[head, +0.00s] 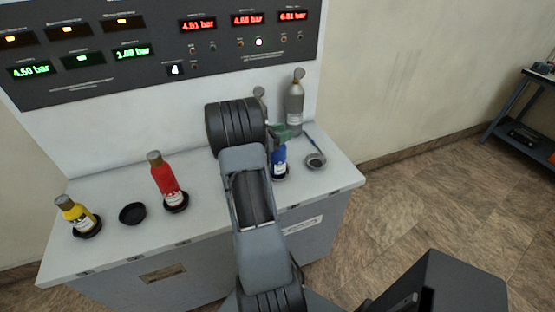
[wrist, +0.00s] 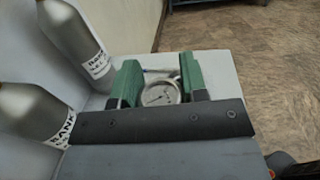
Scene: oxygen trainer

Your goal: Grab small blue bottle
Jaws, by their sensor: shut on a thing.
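The small blue bottle (head: 279,160) stands upright in a dark round holder near the right part of the white bench, partly hidden by my arm. My gripper (head: 280,132), with green fingers, is at the bottle's top and shut on it. In the wrist view the two green fingers (wrist: 158,83) stand apart on either side. The bottle itself is hidden there, behind the dark bar of my gripper.
A round gauge (head: 315,160) lies just right of the blue bottle. Grey tanks (head: 295,106) stand behind it. A display panel (head: 160,45) rises behind.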

